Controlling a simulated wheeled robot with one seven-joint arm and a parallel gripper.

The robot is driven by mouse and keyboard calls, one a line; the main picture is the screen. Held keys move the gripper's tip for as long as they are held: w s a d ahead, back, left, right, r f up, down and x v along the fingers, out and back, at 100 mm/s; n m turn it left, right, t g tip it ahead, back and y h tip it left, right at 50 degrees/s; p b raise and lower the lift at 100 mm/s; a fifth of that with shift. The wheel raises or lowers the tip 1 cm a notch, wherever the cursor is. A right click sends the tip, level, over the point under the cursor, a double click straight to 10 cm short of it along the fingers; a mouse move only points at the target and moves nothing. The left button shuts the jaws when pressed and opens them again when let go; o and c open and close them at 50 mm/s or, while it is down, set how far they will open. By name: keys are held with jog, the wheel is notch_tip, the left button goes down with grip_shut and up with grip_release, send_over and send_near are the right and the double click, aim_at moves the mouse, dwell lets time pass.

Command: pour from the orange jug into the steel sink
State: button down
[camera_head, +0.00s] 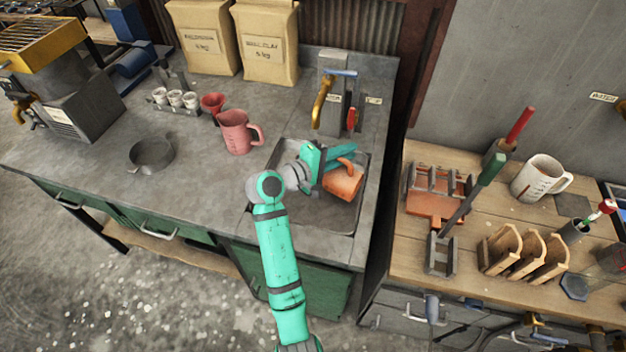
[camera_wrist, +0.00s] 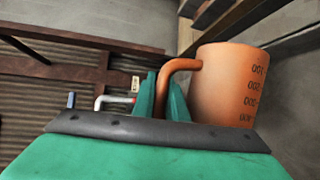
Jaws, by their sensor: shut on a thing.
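My gripper (camera_head: 325,160) is shut on the jug's handle. In the wrist view the jug (camera_wrist: 228,85) shows dark measuring marks, and its handle passes between the two teal fingers of my gripper (camera_wrist: 162,98). The jug's mouth and contents are hidden, and no stream of liquid can be seen. My arm covers part of the sink's left side.
A brass tap (camera_head: 321,103) stands behind the sink. A pink jug (camera_head: 238,132), a red cup (camera_head: 213,103) and a round grey pan (camera_head: 151,154) stand on the counter to the left. A wooden bench (camera_head: 480,235) with a white jug (camera_head: 540,178) is to the right.

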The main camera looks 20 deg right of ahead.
jog(key=shift+w+a, duration=0.1)
jog(key=shift+w+a+n, duration=0.2)
jog(key=shift+w+n, duration=0.05)
jog(key=shift+n, duration=0.15)
jog(key=shift+w+a+h, duration=0.1)
jog(key=shift+h, duration=0.2)
dwell(0.4)
jog(key=s+d+m+y, duration=0.1)
jog(key=s+d+r+m+y, duration=0.1)
jog(key=s+d+m, duration=0.1)
jog(key=shift+s+r+t, duration=0.1)
jog(key=shift+s+t, duration=0.15)
jog(key=shift+t, duration=0.15)
jog(key=shift+m, duration=0.3)
jog(key=s+d+m+y, duration=0.1)
jog(key=s+d+m+t+y, duration=0.1)
jog(key=m, duration=0.1)
jog(key=shift+f+t, duration=0.3)
jog(key=shift+f, duration=0.1)
